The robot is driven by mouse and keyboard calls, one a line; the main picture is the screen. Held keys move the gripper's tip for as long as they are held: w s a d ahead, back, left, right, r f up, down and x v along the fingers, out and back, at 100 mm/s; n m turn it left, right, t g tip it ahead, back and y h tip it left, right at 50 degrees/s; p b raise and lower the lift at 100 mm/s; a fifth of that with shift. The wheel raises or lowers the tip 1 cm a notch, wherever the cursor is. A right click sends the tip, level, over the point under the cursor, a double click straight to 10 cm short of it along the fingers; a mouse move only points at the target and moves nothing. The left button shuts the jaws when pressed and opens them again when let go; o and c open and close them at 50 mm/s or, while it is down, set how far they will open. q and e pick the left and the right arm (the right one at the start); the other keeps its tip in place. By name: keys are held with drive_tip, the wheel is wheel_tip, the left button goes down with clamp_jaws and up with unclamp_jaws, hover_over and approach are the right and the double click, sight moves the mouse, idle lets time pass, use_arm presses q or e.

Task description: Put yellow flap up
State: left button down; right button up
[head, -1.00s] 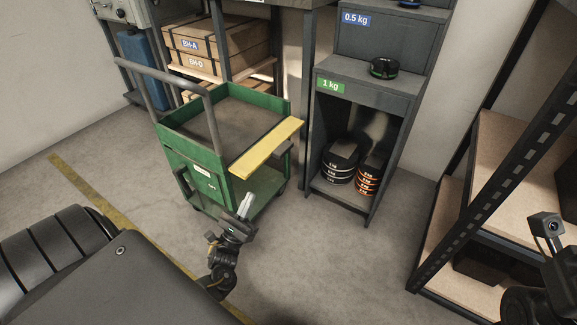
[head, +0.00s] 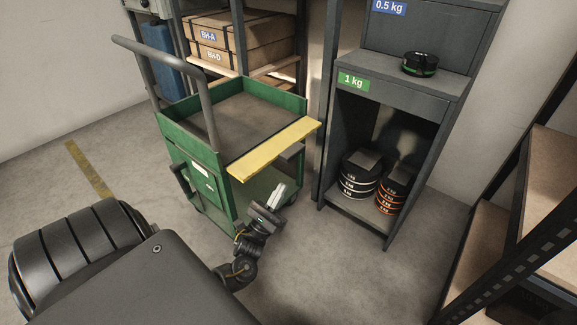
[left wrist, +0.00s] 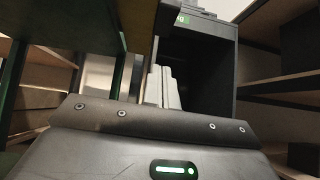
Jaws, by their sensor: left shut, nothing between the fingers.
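The yellow flap (head: 272,148) is a long flat panel on the near right side of the green cart (head: 190,143). It sticks outward from the cart's upper tray, roughly level. My left gripper (head: 278,192) is shut and empty, with its pale fingers pointing up. In the head view it appears just below the flap's outer edge, with a small gap in the picture. In the left wrist view the closed fingers (left wrist: 164,87) stand upright, and a dark yellowish panel edge (left wrist: 138,40) shows just left of them. My right gripper is out of view.
A grey cabinet (head: 325,150) with stacked weights (head: 361,176) stands right of the cart. A black shelf rack (head: 520,215) is at the far right. Boxes (head: 240,38) sit on shelving behind the cart. Clear floor (head: 335,265) lies in front of the cabinet.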

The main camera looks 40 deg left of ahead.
sight(284, 147)
use_arm(q)
drive_tip(key=w+r+b, duration=0.2)
drive_tip(key=w+r, duration=0.2)
drive_tip(key=r, duration=0.4)
drive_tip(key=shift+b, duration=0.35)
